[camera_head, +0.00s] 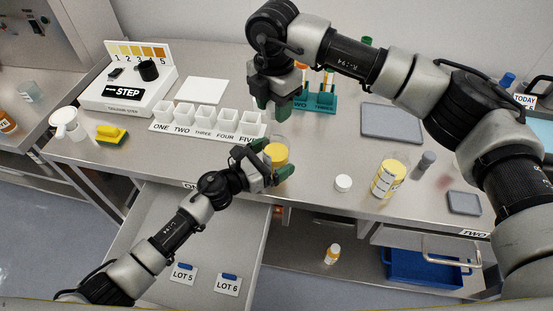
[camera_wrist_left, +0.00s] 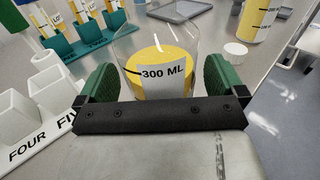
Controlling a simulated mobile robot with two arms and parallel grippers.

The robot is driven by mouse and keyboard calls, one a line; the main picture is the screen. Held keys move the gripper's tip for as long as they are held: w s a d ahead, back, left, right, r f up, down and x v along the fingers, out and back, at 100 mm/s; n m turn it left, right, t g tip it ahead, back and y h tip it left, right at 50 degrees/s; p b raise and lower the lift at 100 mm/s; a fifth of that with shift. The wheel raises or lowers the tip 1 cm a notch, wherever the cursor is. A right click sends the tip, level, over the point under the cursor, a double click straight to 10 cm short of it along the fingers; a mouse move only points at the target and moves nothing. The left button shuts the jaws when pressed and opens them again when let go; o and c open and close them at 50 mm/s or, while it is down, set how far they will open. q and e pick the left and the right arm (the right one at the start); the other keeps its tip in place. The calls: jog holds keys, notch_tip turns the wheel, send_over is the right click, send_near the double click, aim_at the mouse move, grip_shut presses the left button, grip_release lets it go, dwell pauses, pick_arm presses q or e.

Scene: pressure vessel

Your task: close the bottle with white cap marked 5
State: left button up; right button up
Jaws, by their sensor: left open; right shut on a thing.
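A white cap (camera_head: 343,183) lies on the counter; it also shows in the left wrist view (camera_wrist_left: 235,49). I cannot read any mark on it. A bottle with yellow contents and a label (camera_head: 389,178) stands right of the cap, partly seen in the left wrist view (camera_wrist_left: 257,20). My left gripper (camera_head: 277,166) is open, its green fingers on either side of a clear beaker marked 300 ML (camera_wrist_left: 160,75) with yellow contents. My right gripper (camera_head: 273,105) is shut above the counter, behind the beaker; what it holds is hidden by its fingers.
White cups (camera_head: 203,118) in a numbered row stand left of the beaker. A green tube rack (camera_head: 318,101) and grey tray (camera_head: 392,122) are behind. A grey cylinder (camera_head: 425,163) is right of the bottle. An open drawer (camera_head: 210,240) is below; a small capped bottle (camera_head: 333,253) sits lower down.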

aim_at(274, 136)
pick_arm(q)
jog(key=shift+w+d, duration=0.2)
jog(key=shift+d, duration=0.1)
pick_arm(e)
jog(key=shift+s+a, duration=0.1)
pick_arm(q)
jog(key=c, duration=1.4)
jog(key=shift+o, duration=0.2)
pick_arm(e)
jog(key=shift+f, duration=2.45)
jog(key=shift+f, duration=0.9)
jog(key=shift+f, duration=0.5)
